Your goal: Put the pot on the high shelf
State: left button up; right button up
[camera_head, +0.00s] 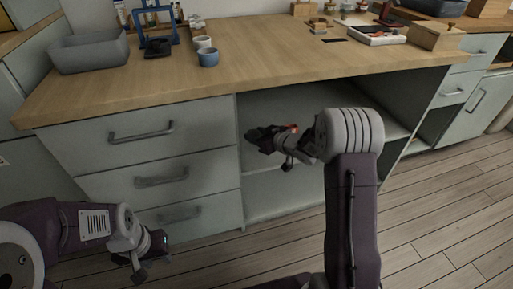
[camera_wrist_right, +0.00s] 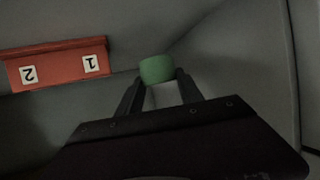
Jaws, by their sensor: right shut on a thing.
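A small green pot (camera_wrist_right: 157,69) shows between the fingertips of my right gripper (camera_wrist_right: 158,84) in the right wrist view. The gripper is shut on it. In the head view my right gripper (camera_head: 264,139) reaches into the open cabinet bay under the worktop, and I cannot make out the pot there. A shelf board (camera_head: 393,126) crosses the bay, with more space below it. The right wrist and forearm hide part of the bay. My left gripper (camera_head: 150,258) is low in front of the drawers, and its jaw opening is unclear.
A red strip (camera_wrist_right: 58,65) with upside-down labels 1 and 2 is beside the pot in the wrist view. The wooden worktop (camera_head: 260,60) overhangs the bay. A grey basin (camera_head: 90,52), blue cup (camera_head: 208,57) and tray (camera_head: 376,36) stand on it. Drawers (camera_head: 150,130) flank the bay.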

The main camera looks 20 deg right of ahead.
notch_tip(320, 180, down, 4)
jog(key=b, duration=0.4)
jog(key=shift+f, duration=0.25)
jog(key=shift+r, duration=0.3)
jog(key=shift+f, duration=0.2)
jog(key=o, duration=1.3)
